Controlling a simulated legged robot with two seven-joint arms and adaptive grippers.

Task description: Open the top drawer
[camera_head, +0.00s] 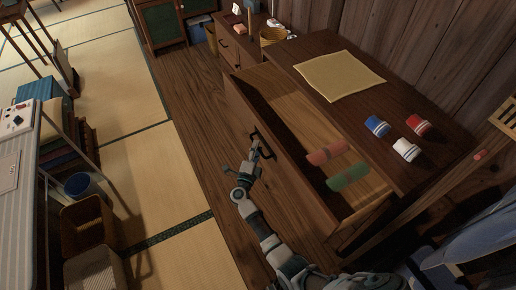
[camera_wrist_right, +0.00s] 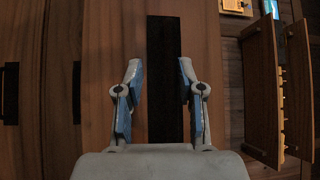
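The top drawer (camera_head: 290,152) of the dark wooden chest (camera_head: 318,43) is pulled well out, and its inside shows. A pink roll (camera_head: 327,153) and a green roll (camera_head: 348,177) lie in it. Its black handle (camera_head: 264,141) is on the drawer front. My right gripper (camera_head: 254,152) is at this handle. In the right wrist view the two fingers (camera_wrist_right: 160,66) are apart, with the black handle (camera_wrist_right: 163,105) between them; gaps show on both sides. My left gripper is not in view.
On the chest top lie a yellow cloth (camera_head: 338,76) and blue (camera_head: 377,126), red (camera_head: 418,124) and white (camera_head: 407,150) rolls. A basket (camera_head: 272,36) stands behind. A grey table (camera_head: 22,180) stands at left. Tatami floor (camera_head: 140,140) between is mostly clear.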

